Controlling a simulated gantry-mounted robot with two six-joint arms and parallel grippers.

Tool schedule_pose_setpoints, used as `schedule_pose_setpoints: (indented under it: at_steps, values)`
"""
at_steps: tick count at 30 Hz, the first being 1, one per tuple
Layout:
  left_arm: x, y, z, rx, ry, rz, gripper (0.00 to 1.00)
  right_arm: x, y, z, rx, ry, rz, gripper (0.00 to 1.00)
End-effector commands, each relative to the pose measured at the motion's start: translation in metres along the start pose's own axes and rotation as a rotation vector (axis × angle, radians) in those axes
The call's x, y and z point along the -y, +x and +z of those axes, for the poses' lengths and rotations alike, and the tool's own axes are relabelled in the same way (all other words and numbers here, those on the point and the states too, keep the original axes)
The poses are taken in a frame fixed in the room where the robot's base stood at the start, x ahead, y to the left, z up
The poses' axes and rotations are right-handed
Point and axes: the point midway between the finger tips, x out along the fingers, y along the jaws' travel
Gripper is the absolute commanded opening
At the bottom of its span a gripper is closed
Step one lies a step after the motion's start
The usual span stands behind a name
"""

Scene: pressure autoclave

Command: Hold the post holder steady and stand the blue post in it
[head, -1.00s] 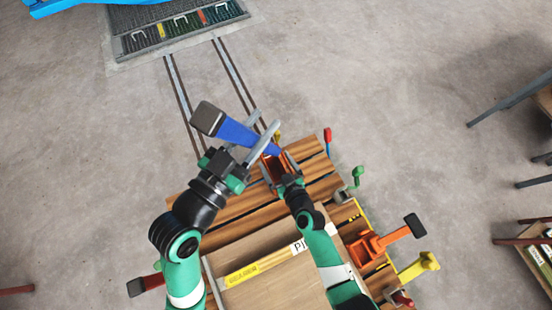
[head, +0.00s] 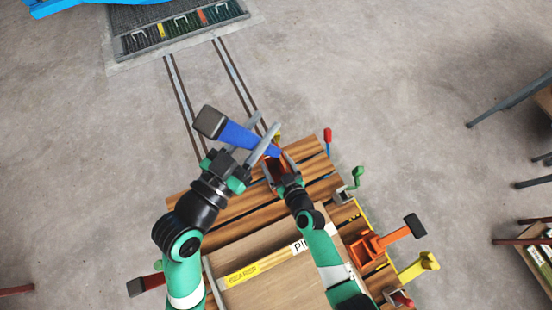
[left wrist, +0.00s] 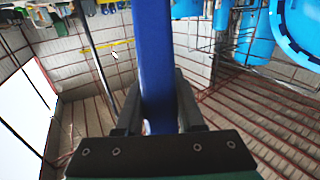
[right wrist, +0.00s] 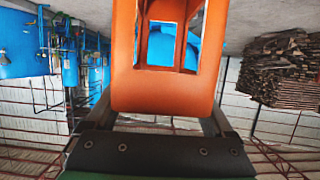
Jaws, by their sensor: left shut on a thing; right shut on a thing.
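The blue post (head: 236,134) has a dark block at its upper-left end. My left gripper (head: 268,121) is shut on the post, which is tilted in the head view. The blue shaft also runs between the fingers in the left wrist view (left wrist: 155,60). The orange post holder (head: 272,168) is at the far end of the wooden bench, with my right gripper (head: 278,162) shut on it. The holder's orange frame with openings fills the right wrist view (right wrist: 165,90). The post's lower end overlaps the holder's top; I cannot tell if it is inside.
The slatted wooden bench (head: 207,215) carries a board with a yellow strip (head: 255,270). An orange tool with a dark head (head: 385,240), a yellow tool (head: 417,266) and a green clamp (head: 356,178) line its right edge.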

Motion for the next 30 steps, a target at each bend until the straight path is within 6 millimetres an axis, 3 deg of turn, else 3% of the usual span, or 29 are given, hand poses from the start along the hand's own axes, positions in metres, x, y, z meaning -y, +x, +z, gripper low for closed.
schedule_pose_setpoints:
  at_steps: [30]
  values:
    - [0.000,-0.001,0.069,-0.001,-0.002,-0.002,0.00,0.000,0.000,0.000,0.000,0.000,0.000,0.14]
